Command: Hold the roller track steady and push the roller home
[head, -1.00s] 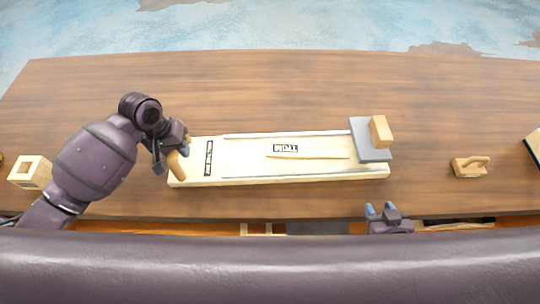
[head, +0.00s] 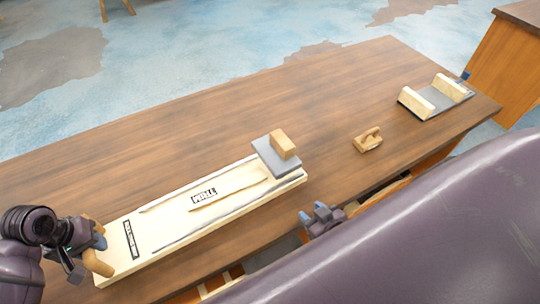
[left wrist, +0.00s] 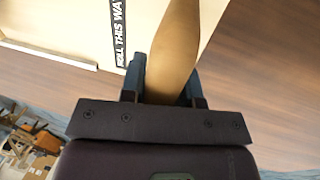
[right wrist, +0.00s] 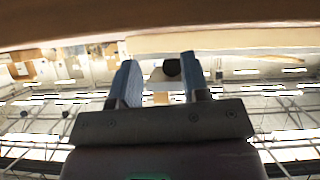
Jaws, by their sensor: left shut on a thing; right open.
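The roller track (head: 165,225) is a long pale wooden board with grey rails, lying on the table; its near-left end also shows in the left wrist view (left wrist: 65,20). The roller (head: 277,157), a grey plate with a wooden block on top, sits at the track's far right end. My left gripper (head: 98,243) is shut on the wooden handle (left wrist: 175,50) at the track's left end. My right gripper (head: 322,218) is open and empty at the table's near edge, below and right of the roller, apart from the track. It also shows empty in the right wrist view (right wrist: 160,85).
A small wooden block with a handle (head: 367,141) lies right of the track. A grey tray with wooden sides (head: 435,97) stands at the table's far right. The table (head: 330,90) behind the track is bare. Another wooden cabinet (head: 510,60) stands beyond.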

